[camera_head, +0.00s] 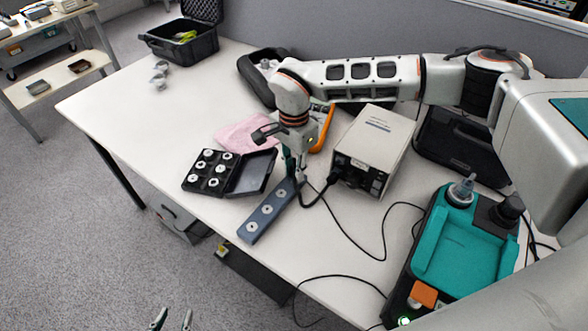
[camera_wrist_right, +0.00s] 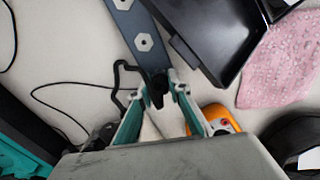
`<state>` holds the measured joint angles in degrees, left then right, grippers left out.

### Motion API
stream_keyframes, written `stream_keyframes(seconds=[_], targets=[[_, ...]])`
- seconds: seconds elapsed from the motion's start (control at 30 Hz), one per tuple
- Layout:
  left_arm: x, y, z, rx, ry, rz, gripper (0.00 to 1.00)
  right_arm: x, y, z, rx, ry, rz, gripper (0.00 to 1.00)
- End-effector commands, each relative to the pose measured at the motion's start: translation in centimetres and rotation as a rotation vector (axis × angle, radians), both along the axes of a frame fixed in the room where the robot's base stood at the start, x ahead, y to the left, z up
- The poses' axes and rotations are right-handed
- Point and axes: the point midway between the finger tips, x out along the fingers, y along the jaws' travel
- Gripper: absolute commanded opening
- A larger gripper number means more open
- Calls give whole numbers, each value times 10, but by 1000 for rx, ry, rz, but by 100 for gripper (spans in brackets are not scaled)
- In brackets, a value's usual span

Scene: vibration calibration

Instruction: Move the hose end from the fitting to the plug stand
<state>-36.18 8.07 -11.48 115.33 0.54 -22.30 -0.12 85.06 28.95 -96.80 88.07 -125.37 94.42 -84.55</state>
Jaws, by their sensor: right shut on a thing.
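My right gripper (camera_head: 294,180) points down over the far end of a blue-grey bar (camera_head: 252,235) with pale hexagonal pieces along it. I take this bar to be the plug stand; it also shows in the right wrist view (camera_wrist_right: 125,18). The gripper is shut on the black hose end (camera_wrist_right: 157,90), held between its fingertips. The thick black hose (camera_head: 316,196) runs from there to the front of a white box device (camera_head: 375,140). I cannot tell whether the hose end touches the bar. I cannot make out the fitting. My left gripper (camera_head: 173,320) is open and empty at the bottom edge.
A black case (camera_head: 250,176) with several pale round pieces lies left of the bar, by a pink cloth (camera_head: 240,134). An orange meter (camera_head: 324,130) stands behind the gripper. A teal station (camera_head: 455,250) stands at the right. Thin cables cross the front right. The table's left part is mostly clear.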

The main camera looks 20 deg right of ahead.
Motion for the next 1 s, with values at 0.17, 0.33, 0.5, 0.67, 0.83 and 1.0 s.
stream_keyframes(seconds=[0.17,0.33,0.5,0.67,0.83,1.0], targets=[[4,0,4,-1,-8,0,34,0,0,-1,0,-1,0,0],[4,0,4,0,-9,-1,34,0,0,-2,0,0,0,28],[4,0,4,-1,-8,0,34,0,0,-2,0,0,0,37],[2,0,3,0,-5,0,34,0,0,-1,0,0,0,37],[-1,0,3,-1,0,-1,34,0,0,2,0,-1,0,37],[-1,0,9,0,-3,-1,34,1,0,10,0,-4,0,37]])
